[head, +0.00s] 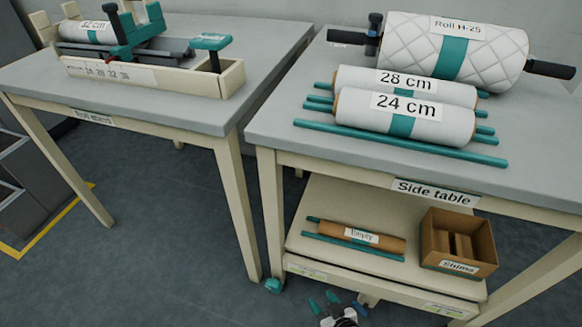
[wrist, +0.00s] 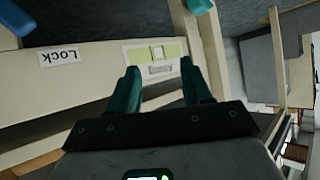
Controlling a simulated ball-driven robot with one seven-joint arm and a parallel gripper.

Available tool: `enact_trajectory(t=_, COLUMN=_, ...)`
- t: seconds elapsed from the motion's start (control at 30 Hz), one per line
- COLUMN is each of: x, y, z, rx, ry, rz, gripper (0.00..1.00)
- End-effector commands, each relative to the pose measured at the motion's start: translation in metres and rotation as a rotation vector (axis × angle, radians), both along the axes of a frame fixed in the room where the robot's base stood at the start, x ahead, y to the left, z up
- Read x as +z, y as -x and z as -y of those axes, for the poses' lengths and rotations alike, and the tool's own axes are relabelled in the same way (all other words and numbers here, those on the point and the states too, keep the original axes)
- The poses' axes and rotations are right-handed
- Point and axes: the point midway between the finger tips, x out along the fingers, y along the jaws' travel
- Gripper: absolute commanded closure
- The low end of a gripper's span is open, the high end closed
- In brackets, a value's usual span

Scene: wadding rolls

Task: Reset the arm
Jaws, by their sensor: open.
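My gripper (head: 324,304) shows at the bottom of the head view, low in front of the side table's lower shelf. In the wrist view its two teal fingers (wrist: 168,88) stand apart with nothing between them. Beyond the fingers is a pale beam with a "Lock" label (wrist: 58,56) and a green-and-white label (wrist: 155,55). The rest of my arm is mostly out of the head view.
The side table (head: 275,135) bears a "28 cm" roll (head: 350,78), a "24 cm" roll (head: 352,112) and quilted Roll H-25 (head: 500,52). Its shelf holds an "Empty" core (head: 385,243) and a Shims box (head: 485,240). The roll stand table (head: 200,115) is left; floor between is clear.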

Motion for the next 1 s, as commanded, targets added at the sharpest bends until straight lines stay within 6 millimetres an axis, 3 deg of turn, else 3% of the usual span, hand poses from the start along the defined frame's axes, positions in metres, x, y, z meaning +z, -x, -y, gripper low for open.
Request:
enact_trajectory(t=0.17, x=0.031, y=0.033, z=0.025, rx=0.081, ry=0.016, rz=-0.171, gripper=0.51)
enact_trajectory(t=0.37, x=0.069, y=0.089, z=0.073, rx=0.053, ry=0.095, rz=-0.414, gripper=0.51)
enact_trajectory(t=0.6, x=0.125, y=0.169, z=0.135, rx=-0.126, ry=0.192, rz=-0.688, gripper=0.51)
enact_trajectory(t=0.9, x=0.19, y=0.257, z=0.184, rx=-0.401, ry=0.248, rz=-0.924, gripper=0.51)
enact_trajectory(t=1.0, x=0.214, y=0.252, z=0.182, rx=-0.386, ry=0.248, rz=-0.918, gripper=0.51)
